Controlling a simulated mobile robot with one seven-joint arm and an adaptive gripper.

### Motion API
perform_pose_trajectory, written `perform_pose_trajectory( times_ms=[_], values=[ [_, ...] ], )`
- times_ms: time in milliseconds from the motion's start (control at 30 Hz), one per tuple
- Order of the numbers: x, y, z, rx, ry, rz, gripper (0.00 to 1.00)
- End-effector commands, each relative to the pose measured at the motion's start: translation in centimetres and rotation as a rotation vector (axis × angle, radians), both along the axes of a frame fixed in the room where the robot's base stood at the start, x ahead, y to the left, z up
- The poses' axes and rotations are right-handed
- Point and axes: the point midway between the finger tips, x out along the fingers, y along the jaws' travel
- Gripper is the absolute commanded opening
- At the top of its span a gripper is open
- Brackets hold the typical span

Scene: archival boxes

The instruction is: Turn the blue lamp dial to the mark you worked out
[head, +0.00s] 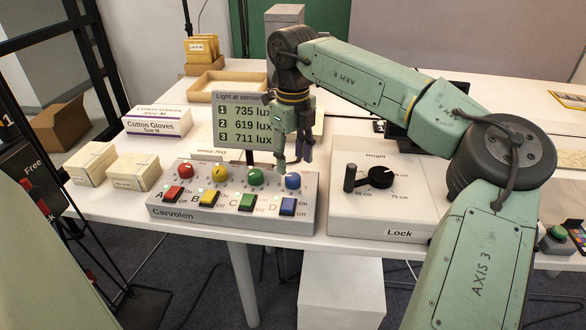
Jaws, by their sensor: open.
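The blue lamp dial (292,181) is the rightmost of the knobs on the grey Carvolen control box (215,214). Its pointer position is too small to read. Below it is the blue switch (288,206), by the letter D. Red (186,171), yellow (220,173) and green (256,176) dials stand to its left, each with a switch below. My gripper (291,158) points down just above and behind the blue dial, open and empty. It appears apart from the dial. A display (243,122) reads light at sensor: 1, 735 lux; 2, 619 lux; 3, 711 lux.
Right of the control box is a white Lock box (400,215) with a black height knob (380,177). Left are a cotton gloves box (157,121) and small cream boxes (134,172). An open tray (230,84) lies behind. The white table (85,205) has free room at front left.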

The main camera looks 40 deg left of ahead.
Motion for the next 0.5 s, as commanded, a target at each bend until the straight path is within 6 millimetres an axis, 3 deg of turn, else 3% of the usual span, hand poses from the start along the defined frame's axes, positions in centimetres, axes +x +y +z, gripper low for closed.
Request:
perform_pose_trajectory(
  times_ms=[200, 500],
  values=[
    [0.0, 0.1, 4.7, 0.002, -0.001, 0.000, 0.49],
    [0.0, 0.0, 7.6, 0.000, 0.001, 0.001, 0.49]
  ],
)
